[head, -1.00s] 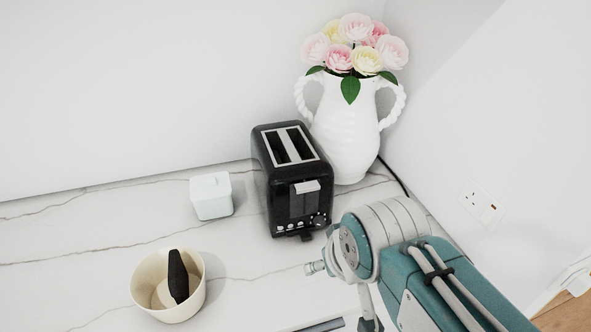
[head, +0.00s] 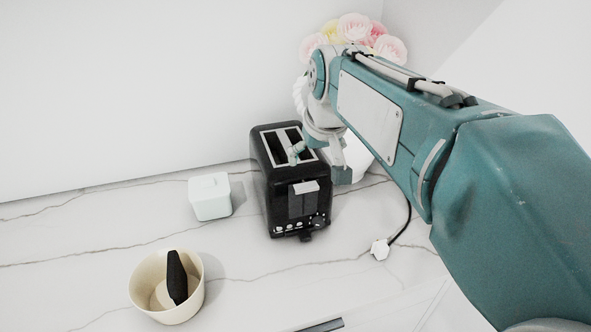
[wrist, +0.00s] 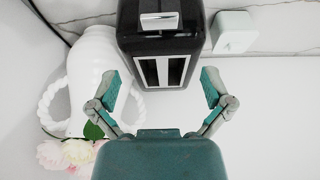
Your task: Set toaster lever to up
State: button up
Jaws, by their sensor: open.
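The black toaster (head: 267,195) stands on the marble counter, with two slots on top. A silver tab (head: 305,187) sits high on its front face; it also shows in the wrist view (wrist: 159,21). A small black tab (head: 306,236) sticks out low at the front. I cannot tell for sure which one is the lever. My gripper (head: 320,160) is over the toaster's top right side, partly hiding it. In the wrist view my gripper (wrist: 162,87) has its fingers spread apart and empty, with the toaster top between and beyond them.
A white vase (wrist: 92,75) with pink and yellow flowers stands close beside the toaster. A pale lidded box (head: 210,197) is left of it. A cream bowl (head: 150,309) holding a dark object is at the front left. A plug with black cord (head: 380,249) lies at right.

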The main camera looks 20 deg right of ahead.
aim_at(306, 186)
jog(key=x, duration=1)
